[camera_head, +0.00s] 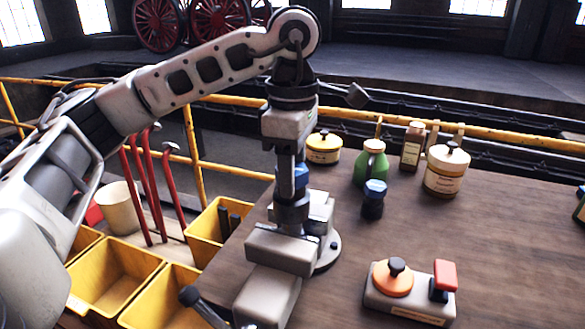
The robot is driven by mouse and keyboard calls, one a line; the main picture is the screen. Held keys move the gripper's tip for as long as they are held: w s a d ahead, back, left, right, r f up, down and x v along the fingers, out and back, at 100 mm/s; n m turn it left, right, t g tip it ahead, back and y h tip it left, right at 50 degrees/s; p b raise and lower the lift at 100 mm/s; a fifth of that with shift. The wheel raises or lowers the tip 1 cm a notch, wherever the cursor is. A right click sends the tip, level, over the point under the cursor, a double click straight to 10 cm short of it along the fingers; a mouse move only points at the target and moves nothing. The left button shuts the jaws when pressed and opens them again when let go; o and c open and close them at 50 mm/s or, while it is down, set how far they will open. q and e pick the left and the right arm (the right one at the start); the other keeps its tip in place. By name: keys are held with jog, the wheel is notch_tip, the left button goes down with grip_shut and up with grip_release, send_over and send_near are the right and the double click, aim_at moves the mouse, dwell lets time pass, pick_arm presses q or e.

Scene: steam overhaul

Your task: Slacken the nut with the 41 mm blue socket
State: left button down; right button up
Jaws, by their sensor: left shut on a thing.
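My left gripper (288,155) points straight down and is shut on a blue-banded socket (301,176). The fingers hide part of the socket, and no size mark on it is readable. The socket is upright over the dark upper part of a grey metal fixture (285,252) at the table's left edge. The nut is hidden, and I cannot tell whether the socket is seated on it. A second dark socket with a blue band (373,200) stands on the table to the right. My right gripper is not in view.
A green bottle (372,165), a yellow tin (323,148), a brown bottle (412,146) and a cream jar (446,172) stand at the table's back. A control box (410,305) with orange and red parts is in front. Yellow bins (110,270) lie left. The table's right middle is clear.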

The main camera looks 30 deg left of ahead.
pick_arm(q)
jog(key=c, duration=1.5)
grip_release()
jog(key=shift+c, duration=0.2)
grip_shut()
jog(key=n, duration=0.4)
jog(key=shift+n, duration=2.1)
